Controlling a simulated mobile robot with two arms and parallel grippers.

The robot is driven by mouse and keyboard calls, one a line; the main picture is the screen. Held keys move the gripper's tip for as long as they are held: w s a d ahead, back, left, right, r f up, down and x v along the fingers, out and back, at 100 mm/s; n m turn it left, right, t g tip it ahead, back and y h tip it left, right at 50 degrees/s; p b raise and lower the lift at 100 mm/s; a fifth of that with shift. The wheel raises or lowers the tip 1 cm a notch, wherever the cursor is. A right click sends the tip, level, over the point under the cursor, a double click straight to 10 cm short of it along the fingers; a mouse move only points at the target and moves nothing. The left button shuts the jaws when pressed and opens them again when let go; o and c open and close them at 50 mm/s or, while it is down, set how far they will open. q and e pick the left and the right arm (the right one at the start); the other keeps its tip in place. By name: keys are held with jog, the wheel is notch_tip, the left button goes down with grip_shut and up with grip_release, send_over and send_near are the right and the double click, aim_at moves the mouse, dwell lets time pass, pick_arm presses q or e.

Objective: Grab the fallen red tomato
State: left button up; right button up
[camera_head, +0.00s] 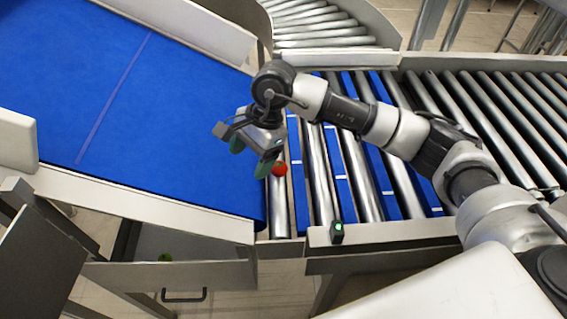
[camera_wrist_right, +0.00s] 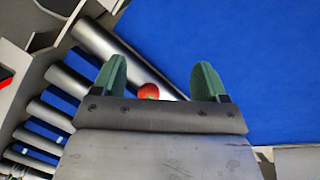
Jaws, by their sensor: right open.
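A small red tomato (camera_head: 279,168) lies on the first roller, beside the end of the blue belt. It also shows in the right wrist view (camera_wrist_right: 149,91), between the two green fingers and partly hidden by the gripper body. My right gripper (camera_head: 251,157) is over the end of the belt, its fingers pointing down and spread apart, with nothing between them that I can make out in the head view. In the right wrist view my right gripper (camera_wrist_right: 160,82) is open, with the tomato nearer the left finger. My left gripper is not in view.
The blue belt (camera_head: 100,80) fills the left side and is bare. Metal rollers (camera_head: 330,160) with blue strips between them run to the right. A curved roller section (camera_head: 315,22) lies at the back. A drawer (camera_head: 180,275) with a small green thing (camera_head: 165,257) is below the belt.

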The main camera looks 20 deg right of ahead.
aim_at(279, 165)
jog(key=w+d+h, duration=0.1)
jog(key=d, duration=0.1)
jog(key=w+d+h, duration=0.1)
jog(key=d, duration=0.2)
jog(key=w+d+h, duration=0.1)
jog(key=d+h, duration=0.1)
jog(key=shift+w+d+r+t, duration=0.15)
jog(key=shift+d+r+t, duration=0.15)
jog(key=shift+r, duration=0.05)
notch_tip(279, 165, down, 4)
jog(key=shift+f+p, duration=0.25)
jog(key=shift+p, duration=0.2)
jog(key=f, duration=0.1)
jog(key=f+p, duration=0.1)
jog(key=f, duration=0.1)
jog(key=f+p, duration=0.1)
jog(key=shift+s+a+f, duration=0.25)
jog(key=shift+a+f, duration=0.15)
jog(key=shift+f, duration=0.55)
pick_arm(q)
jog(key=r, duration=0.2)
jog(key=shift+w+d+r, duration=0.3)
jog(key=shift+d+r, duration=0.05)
pick_arm(e)
jog(key=c, duration=1)
